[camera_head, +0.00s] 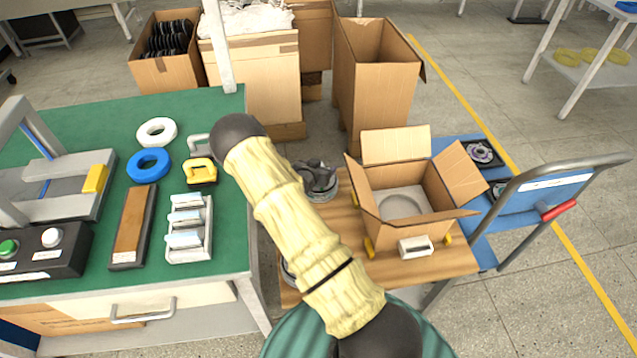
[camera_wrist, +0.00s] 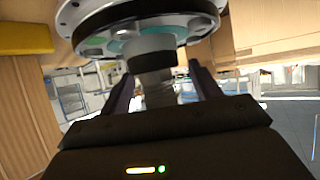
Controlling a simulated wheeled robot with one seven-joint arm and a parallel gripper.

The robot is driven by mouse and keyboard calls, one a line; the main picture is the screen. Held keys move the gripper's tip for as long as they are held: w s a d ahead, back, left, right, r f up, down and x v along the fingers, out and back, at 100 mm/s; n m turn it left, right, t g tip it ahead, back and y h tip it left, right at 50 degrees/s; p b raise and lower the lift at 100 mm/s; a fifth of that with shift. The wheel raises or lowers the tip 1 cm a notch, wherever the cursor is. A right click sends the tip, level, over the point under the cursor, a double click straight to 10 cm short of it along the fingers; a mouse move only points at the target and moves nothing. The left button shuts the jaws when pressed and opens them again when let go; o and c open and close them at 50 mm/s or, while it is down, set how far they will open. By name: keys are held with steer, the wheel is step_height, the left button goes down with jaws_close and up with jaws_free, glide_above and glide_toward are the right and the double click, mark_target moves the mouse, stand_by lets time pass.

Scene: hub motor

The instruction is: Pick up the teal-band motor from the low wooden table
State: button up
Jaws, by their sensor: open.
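In the wrist view, a silver, round motor (camera_wrist: 140,28) with teal on its face fills the top of the picture. A grey shaft (camera_wrist: 152,68) sticks out from its middle towards me. My gripper (camera_wrist: 158,82) is open, with one dark finger on each side of this shaft; contact cannot be told. In the head view, my sleeved arm covers part of the low wooden table (camera_head: 450,262). A silver motor (camera_head: 322,192) with dark parts over it stands on that table left of the carton. Another silver rim (camera_head: 287,272) is mostly hidden behind my arm. No teal band is clear there.
An open carton (camera_head: 404,228) stands on the low table, with a white block (camera_head: 415,247) before it. A blue cart (camera_head: 540,195) is at the right. The green workbench (camera_head: 95,115) with parts is close on the left. Tall cartons (camera_head: 375,80) stand behind.

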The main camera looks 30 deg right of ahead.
stand_by(0.4)
jaws_close()
steer(key=shift+w+r, duration=0.1)
steer(key=shift+r, duration=0.1)
